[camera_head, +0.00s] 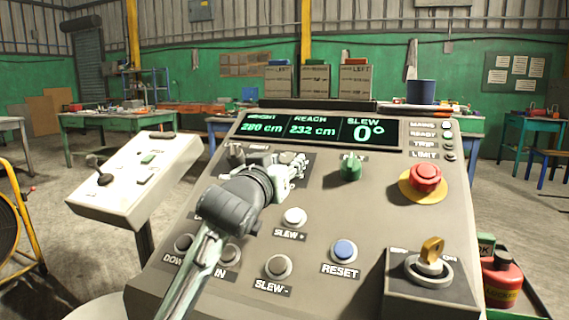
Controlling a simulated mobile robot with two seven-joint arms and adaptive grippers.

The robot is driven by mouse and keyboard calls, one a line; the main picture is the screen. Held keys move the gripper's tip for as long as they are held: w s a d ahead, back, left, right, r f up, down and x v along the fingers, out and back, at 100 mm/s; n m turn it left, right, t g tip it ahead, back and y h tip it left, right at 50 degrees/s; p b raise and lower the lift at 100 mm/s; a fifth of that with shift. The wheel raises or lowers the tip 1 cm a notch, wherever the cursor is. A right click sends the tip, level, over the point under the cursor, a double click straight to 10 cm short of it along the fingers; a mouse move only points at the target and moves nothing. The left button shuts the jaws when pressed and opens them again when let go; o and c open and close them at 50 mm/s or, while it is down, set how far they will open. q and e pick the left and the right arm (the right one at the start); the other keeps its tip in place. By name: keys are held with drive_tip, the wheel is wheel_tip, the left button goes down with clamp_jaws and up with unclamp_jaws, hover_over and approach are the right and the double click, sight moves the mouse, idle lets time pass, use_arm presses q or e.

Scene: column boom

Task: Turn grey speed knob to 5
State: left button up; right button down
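The control panel (328,205) fills the middle of the head view, with a lit display (318,131) reading 280 cm, reach 232 cm and slew 0°. My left gripper (294,168) reaches over the upper left of the panel. Its fingers lie over a dark label plate, and I cannot tell whether they are apart or touch anything. A grey knob (236,153) shows partly at the upper left, behind my gripper. I cannot tell whether it is the speed knob; its label and scale are not readable. A green knob (350,168) stands right of my fingers. My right gripper is not in view.
A white slew + button (294,217), a grey slew - button (278,267) and a blue reset button (344,251) are below. A red emergency button (425,178) and a yellow key (431,250) are at the right. A side console (138,178) stands left.

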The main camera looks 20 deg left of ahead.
use_arm(q)
drive_tip(key=c, duration=0.7)
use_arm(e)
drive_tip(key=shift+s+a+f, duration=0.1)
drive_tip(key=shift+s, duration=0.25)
